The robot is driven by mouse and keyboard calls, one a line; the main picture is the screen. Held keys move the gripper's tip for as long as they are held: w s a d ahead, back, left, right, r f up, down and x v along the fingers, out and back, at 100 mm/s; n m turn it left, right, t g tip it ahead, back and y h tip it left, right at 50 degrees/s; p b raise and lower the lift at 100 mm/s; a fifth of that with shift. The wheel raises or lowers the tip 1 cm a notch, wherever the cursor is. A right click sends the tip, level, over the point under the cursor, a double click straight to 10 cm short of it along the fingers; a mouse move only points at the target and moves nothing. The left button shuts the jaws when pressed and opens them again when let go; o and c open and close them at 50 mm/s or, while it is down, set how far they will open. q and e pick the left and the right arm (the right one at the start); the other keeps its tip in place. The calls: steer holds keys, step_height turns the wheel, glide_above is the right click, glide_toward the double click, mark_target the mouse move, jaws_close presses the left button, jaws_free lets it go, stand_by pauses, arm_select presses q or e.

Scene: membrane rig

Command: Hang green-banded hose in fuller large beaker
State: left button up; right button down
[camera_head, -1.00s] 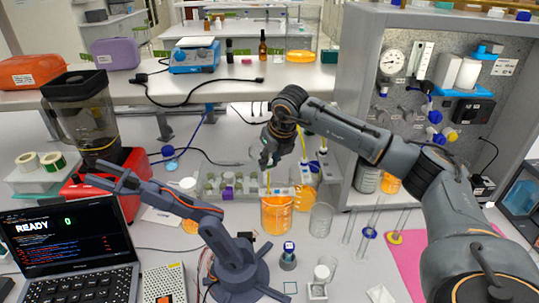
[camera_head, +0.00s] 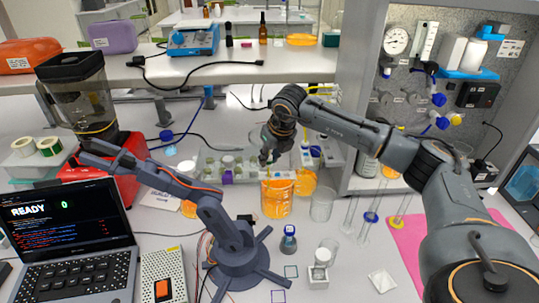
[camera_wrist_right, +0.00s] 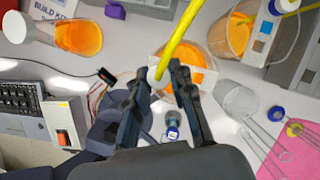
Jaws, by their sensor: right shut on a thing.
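My right gripper (camera_head: 268,158) is above the rim of the front large beaker (camera_head: 276,200) of orange liquid. In the wrist view its fingers (camera_wrist_right: 156,80) are closed around a yellow hose (camera_wrist_right: 180,40), whose lower end is between the fingertips over that beaker (camera_wrist_right: 192,78). I cannot make out a green band. A second large beaker (camera_head: 305,184) with orange liquid stands just behind and to the right; in the wrist view it (camera_wrist_right: 236,36) shows near another yellow hose (camera_wrist_right: 290,42). The front beaker looks fuller in the head view. My left gripper is not in view.
An empty glass beaker (camera_head: 322,206) stands right of the front beaker. A rack of vials (camera_head: 215,166) is behind left. A small tabletop robot arm (camera_head: 236,240) stands close at front left. A blue-capped bottle (camera_head: 289,238) is in front.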

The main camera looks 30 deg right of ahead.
mark_target(271, 165)
steer(key=shift+f+b, duration=0.85)
steer(key=shift+f, duration=1)
steer(key=shift+f+b, duration=0.3)
steer(key=c, duration=1.1)
jaws_free()
steer(key=v, duration=1.2)
steer(key=shift+s, duration=0.1)
